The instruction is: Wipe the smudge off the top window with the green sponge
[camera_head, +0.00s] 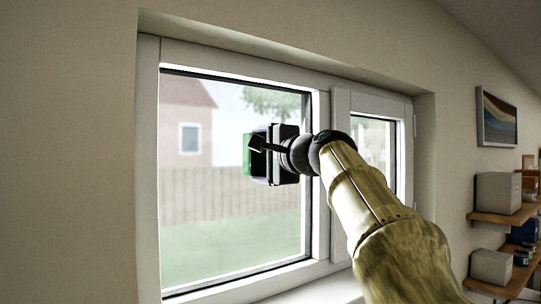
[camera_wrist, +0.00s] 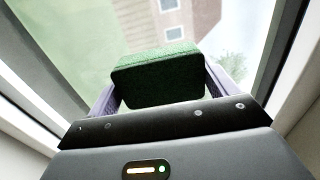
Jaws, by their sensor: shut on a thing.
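The green sponge (camera_wrist: 157,77) is between the two fingers of my gripper (camera_wrist: 165,90) in the wrist view, with its broad face toward the glass. In the head view a green edge of the sponge (camera_head: 247,154) shows left of my gripper (camera_head: 258,150), in front of the large window pane (camera_head: 200,215). Whether the sponge touches the glass I cannot tell. A pale, hazy patch lies over the glass in both views, but I cannot make out a distinct smudge. My gripper and arm hide part of the pane's right side.
The white window frame (camera_head: 147,200) surrounds the large pane, and a narrower window (camera_head: 373,140) stands to its right behind my arm. Shelves with boxes (camera_head: 497,192) and a picture (camera_head: 497,118) are on the right wall. The pane's left part is unobstructed.

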